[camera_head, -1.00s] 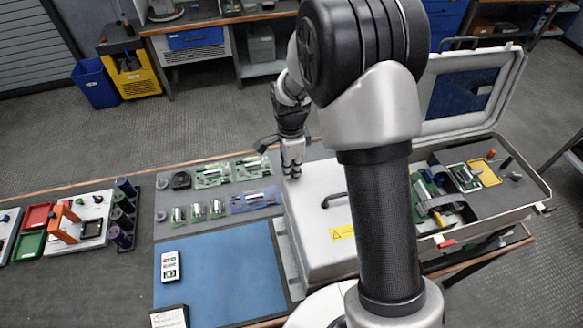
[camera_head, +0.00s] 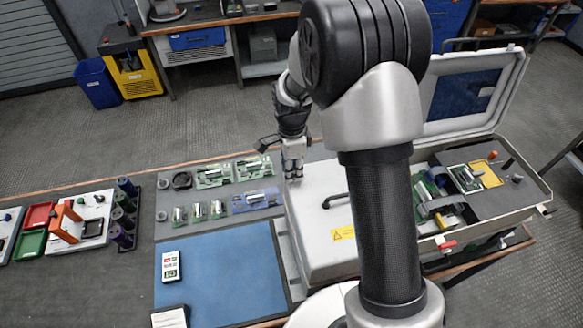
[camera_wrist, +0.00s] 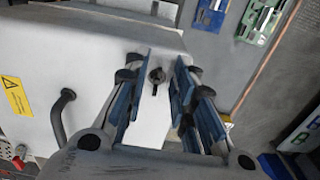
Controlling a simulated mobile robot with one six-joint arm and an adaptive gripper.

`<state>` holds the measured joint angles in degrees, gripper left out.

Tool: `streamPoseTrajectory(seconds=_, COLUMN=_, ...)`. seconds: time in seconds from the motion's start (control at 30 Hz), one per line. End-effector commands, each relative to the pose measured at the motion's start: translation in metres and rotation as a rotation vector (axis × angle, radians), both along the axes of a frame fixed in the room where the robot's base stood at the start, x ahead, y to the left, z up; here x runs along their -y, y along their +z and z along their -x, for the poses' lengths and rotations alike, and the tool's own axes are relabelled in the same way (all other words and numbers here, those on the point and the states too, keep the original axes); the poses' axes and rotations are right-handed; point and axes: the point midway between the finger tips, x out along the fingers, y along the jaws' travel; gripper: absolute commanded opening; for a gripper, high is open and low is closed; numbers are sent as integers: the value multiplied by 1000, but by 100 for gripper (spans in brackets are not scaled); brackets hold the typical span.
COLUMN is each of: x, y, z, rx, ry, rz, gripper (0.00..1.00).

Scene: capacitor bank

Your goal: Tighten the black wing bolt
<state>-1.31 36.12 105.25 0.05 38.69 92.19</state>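The black wing bolt (camera_wrist: 156,77) stands on the top of a white cabinet near its edge. In the wrist view it lies between the two blue-padded finger pairs of my gripper (camera_wrist: 162,68). The fingers are apart, with gaps visible on both sides of the bolt, so the gripper is open and empty. In the head view my gripper (camera_head: 293,172) points down at the far left corner of the white cabinet (camera_head: 318,240). The bolt cannot be made out there.
A black handle (camera_wrist: 62,115) and a yellow warning label (camera_wrist: 16,95) are on the cabinet top. Green and blue circuit boards (camera_head: 214,174) lie left of the cabinet. A blue mat (camera_head: 225,275) lies in front of them. An open case (camera_head: 520,205) stands at right.

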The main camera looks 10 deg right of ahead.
Motion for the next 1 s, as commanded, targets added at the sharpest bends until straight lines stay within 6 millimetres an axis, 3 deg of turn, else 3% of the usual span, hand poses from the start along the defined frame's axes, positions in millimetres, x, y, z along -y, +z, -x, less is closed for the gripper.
streamPoseTrajectory(seconds=0.27, x=0, y=7, z=-1, rx=2, ry=0, rz=0, gripper=24)
streamPoseTrajectory(seconds=0.7, x=0, y=92, z=-1, rx=3, ry=0, rz=0, gripper=24)
streamPoseTrajectory(seconds=1.0, x=0, y=120, z=0, rx=1, ry=0, rz=0, gripper=24)
